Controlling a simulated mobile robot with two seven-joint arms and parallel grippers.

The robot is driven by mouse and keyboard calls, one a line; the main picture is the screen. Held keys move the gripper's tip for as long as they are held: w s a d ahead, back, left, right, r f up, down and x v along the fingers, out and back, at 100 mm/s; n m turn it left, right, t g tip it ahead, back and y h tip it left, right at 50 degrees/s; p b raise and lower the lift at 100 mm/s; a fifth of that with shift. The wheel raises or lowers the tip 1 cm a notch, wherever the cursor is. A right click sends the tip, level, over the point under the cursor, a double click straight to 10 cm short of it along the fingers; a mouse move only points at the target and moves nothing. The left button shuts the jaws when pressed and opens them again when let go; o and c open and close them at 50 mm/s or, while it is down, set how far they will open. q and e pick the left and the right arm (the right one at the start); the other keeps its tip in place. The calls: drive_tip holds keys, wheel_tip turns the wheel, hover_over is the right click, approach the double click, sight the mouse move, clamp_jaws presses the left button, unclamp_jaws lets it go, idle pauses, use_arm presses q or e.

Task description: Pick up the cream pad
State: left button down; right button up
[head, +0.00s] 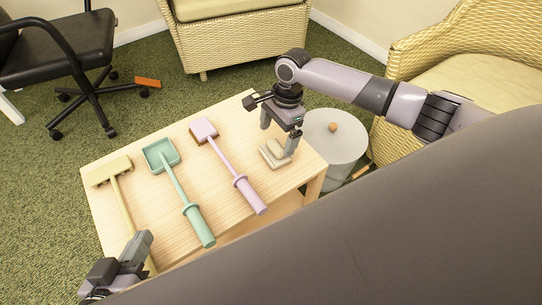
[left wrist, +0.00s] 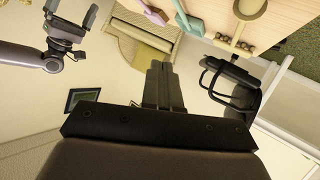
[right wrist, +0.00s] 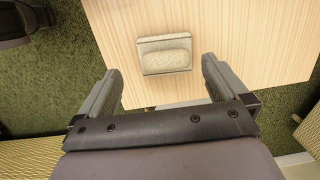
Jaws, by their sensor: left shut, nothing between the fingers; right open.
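The cream pad (head: 271,160) lies on the right part of the wooden table, with a rounded raised grip on its top. In the right wrist view the pad (right wrist: 165,41) lies flat on the table, ahead of and between my fingertips in the picture. My right gripper (head: 279,139) is open and empty, pointing down over the pad, with one finger partly in front of it in the head view. My left gripper (head: 144,240) is shut and empty at the table's near left corner. Its closed fingers show in the left wrist view (left wrist: 158,66).
On the table (head: 232,204) lie a yellow brush (head: 112,170), a green dustpan-like tool (head: 161,154) and a pink-handled brush (head: 204,130). A grey round stand (head: 335,150) is right of the table. Wicker chairs (head: 240,45) and a black office chair (head: 60,50) stand around.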

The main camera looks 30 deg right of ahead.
sight(276, 145)
drive_tip(key=shift+w+d+m, duration=0.25)
drive_tip(key=shift+d+m, duration=0.05)
drive_tip(key=shift+d, duration=0.05)
drive_tip(key=shift+f+b, duration=0.25)
drive_tip(key=shift+b, duration=0.1)
wheel_tip(276, 145, down, 2)
drive_tip(key=shift+w+a+b, duration=0.1)
drive_tip(key=shift+b, duration=0.55)
drive_tip(key=f+b, duration=0.3)
drive_tip(key=f, duration=0.1)
drive_tip(key=shift+a, duration=0.3)
drive_tip(key=shift+f, duration=0.15)
use_arm(q)
drive_tip(key=shift+w+a+f+m+t+h, duration=0.1)
drive_tip(key=shift+a+f+m+t+h, duration=0.25)
drive_tip(key=shift+t, duration=0.25)
drive_tip(key=shift+d, duration=0.1)
use_arm(e)
drive_tip(key=c, duration=0.8)
